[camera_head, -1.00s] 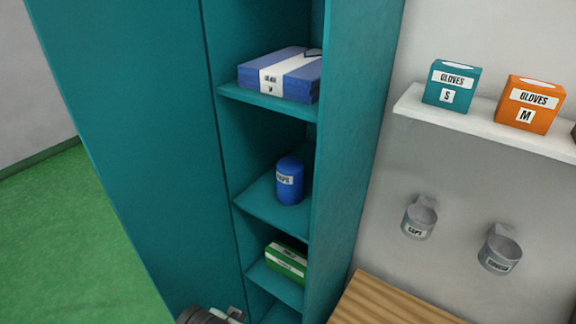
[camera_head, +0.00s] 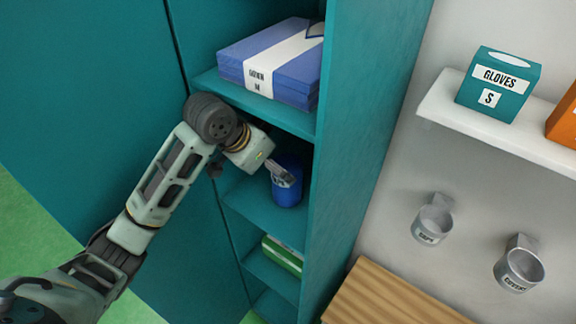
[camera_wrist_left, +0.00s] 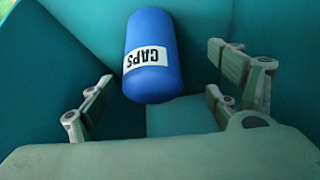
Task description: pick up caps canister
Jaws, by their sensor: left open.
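The caps canister (camera_head: 288,188) is a blue cylinder standing upright on a teal cabinet shelf (camera_head: 250,205). In the left wrist view the canister (camera_wrist_left: 150,60) shows its white CAPS label, upside down in the picture. My left gripper (camera_head: 283,174) reaches into the shelf bay in front of the canister and covers part of it. In the left wrist view the open fingers of my left gripper (camera_wrist_left: 165,85) stand to either side of the canister's near end, with gaps on both sides. My right gripper is in neither view.
A blue and white gown box (camera_head: 270,62) lies on the shelf above. A green box (camera_head: 283,255) sits on the shelf below. The cabinet's right side wall (camera_head: 365,130) stands close to the canister. A wall shelf with a teal gloves box (camera_head: 498,85) is at the right.

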